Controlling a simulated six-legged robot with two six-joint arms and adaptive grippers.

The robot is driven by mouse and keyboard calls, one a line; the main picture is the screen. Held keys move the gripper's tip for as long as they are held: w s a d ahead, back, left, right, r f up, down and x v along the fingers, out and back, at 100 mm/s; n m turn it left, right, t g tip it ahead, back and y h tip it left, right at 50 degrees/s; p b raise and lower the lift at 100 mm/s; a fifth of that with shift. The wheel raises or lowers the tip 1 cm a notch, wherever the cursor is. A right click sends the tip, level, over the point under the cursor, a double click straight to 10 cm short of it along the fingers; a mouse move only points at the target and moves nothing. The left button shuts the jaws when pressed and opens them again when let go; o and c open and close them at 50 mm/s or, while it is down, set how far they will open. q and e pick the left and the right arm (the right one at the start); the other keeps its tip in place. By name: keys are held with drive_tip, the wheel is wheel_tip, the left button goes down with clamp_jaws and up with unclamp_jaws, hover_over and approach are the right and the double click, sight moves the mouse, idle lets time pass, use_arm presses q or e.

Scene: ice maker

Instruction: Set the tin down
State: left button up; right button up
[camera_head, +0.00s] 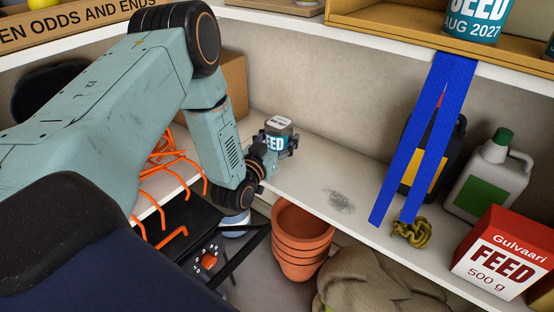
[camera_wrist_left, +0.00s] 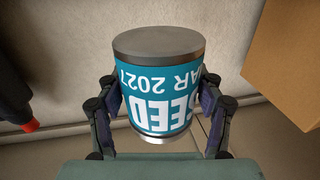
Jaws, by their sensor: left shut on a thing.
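The tin (camera_head: 276,139) has a grey metal lid and a teal label with white lettering. In the head view it is at the middle, at or just above the white shelf (camera_head: 305,170); I cannot tell if it touches. My left gripper (camera_head: 272,152) is shut on the tin. In the left wrist view the tin (camera_wrist_left: 162,85) sits between both fingers of my left gripper (camera_wrist_left: 161,112), its label upside down. The view looks at a pale wall behind it. My right gripper is not in view.
A blue strap (camera_head: 420,130) hangs over the shelf by a black jug (camera_head: 440,155). A white jug (camera_head: 487,175), a red feed box (camera_head: 503,252) and a brass knot (camera_head: 411,232) stand right. Terracotta pots (camera_head: 300,240) and orange hooks (camera_head: 172,160) are below and left.

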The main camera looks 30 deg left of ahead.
use_arm(q)
drive_tip(key=shift+w+f, duration=0.1)
drive_tip(key=shift+f, duration=0.75)
wheel_tip(320, 180, down, 3)
drive_tip(key=shift+r+b, duration=0.1)
drive_tip(key=shift+b, duration=0.85)
drive_tip(key=shift+f, duration=0.35)
drive_tip(key=o, duration=1.3)
drive_tip(key=shift+f, duration=0.15)
drive_tip(key=shift+o, duration=0.2)
